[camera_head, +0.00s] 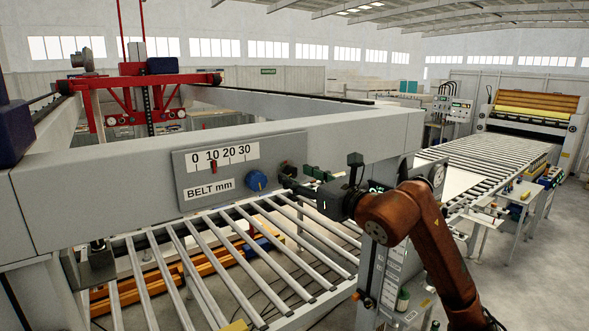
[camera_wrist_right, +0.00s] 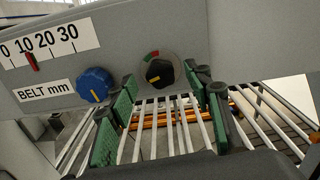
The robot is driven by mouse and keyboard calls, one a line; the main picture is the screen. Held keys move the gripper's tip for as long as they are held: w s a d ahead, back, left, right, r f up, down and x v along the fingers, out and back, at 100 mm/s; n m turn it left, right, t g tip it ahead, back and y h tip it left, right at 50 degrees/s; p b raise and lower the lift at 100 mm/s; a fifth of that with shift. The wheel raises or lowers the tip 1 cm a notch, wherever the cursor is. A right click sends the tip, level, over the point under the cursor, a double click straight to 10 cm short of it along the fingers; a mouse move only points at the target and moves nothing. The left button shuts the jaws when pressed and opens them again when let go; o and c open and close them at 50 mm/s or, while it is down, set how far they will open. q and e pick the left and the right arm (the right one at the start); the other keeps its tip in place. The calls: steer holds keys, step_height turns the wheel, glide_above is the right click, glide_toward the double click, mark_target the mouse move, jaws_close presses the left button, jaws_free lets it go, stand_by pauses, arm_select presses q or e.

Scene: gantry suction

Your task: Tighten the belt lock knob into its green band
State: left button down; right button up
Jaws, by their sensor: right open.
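The belt lock knob is a black round knob (camera_wrist_right: 159,74) on a light round dial, with a small red and green band above it and a yellow pointer mark on its face. The yellow mark points down and left, away from the green. In the head view the belt lock knob (camera_head: 285,170) is partly hidden by my gripper. My right gripper (camera_head: 306,182) is open in front of the panel. In the right wrist view its green-padded fingers (camera_wrist_right: 165,108) stand apart on either side below the knob, holding nothing. My left gripper is not in view.
A blue knob (camera_wrist_right: 96,84) sits left of the lock knob, close to the left finger. A BELT mm scale (camera_head: 223,157) with a red pointer near 10 is further left on the grey panel. Metal rollers (camera_head: 200,265) run below the beam.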

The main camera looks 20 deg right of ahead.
steer(key=shift+x, duration=0.95)
steer(key=shift+d, duration=0.1)
steer(key=shift+c, duration=0.2)
steer(key=c, duration=1.1)
